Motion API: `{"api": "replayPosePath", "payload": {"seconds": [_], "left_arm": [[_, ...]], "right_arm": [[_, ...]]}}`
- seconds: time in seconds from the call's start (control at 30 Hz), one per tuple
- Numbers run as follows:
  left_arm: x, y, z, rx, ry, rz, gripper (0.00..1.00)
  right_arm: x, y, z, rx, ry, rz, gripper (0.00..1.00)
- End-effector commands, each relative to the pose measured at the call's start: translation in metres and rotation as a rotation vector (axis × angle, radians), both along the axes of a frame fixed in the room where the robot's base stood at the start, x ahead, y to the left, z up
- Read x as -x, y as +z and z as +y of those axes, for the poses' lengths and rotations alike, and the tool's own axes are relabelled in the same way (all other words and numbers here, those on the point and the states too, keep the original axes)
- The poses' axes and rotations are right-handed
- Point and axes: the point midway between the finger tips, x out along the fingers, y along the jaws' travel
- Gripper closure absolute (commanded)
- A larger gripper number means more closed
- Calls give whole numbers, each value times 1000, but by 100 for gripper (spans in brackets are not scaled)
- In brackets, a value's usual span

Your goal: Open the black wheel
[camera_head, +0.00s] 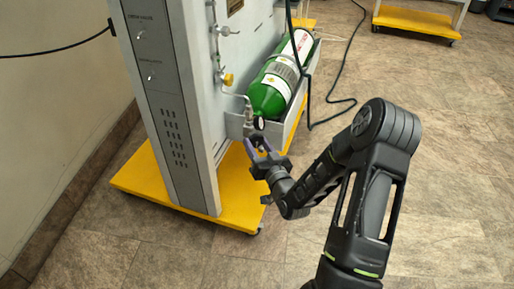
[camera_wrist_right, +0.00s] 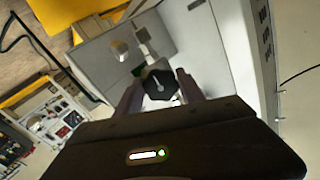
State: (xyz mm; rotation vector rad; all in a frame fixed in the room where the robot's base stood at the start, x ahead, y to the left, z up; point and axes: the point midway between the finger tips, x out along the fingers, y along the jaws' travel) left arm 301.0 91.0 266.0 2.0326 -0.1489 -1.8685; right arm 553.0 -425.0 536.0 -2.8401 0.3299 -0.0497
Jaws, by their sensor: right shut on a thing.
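The black wheel (camera_head: 259,123) is small and sits on the valve at the near end of a green oxygen cylinder (camera_head: 268,97). In the right wrist view the wheel (camera_wrist_right: 161,85) shows as a dark knob with a pale mark, between the two fingers. My right gripper (camera_head: 259,143) reaches the wheel from the front and is shut on it, with one finger on each side. The exact finger contact is too small to see in the head view. My left gripper is in neither view.
The cylinder lies in a grey tray (camera_head: 292,123) on the side of a grey cabinet (camera_head: 165,90) with a yellow base (camera_head: 146,178). A yellow knob (camera_head: 228,79) is on the cabinet side.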

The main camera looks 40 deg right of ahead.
Motion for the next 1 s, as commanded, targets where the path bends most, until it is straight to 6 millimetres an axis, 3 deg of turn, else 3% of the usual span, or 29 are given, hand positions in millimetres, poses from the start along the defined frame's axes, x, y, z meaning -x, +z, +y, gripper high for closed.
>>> {"api": "replayPosePath", "payload": {"seconds": [0.53,0.57,0.8,1.0], "left_arm": [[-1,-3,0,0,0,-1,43],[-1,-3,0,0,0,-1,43],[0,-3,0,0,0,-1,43],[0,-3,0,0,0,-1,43]], "right_arm": [[0,-2,1,37,3,14,95],[1,-2,1,37,3,14,54],[0,-1,0,36,1,12,34],[0,-1,0,37,0,11,33]]}}
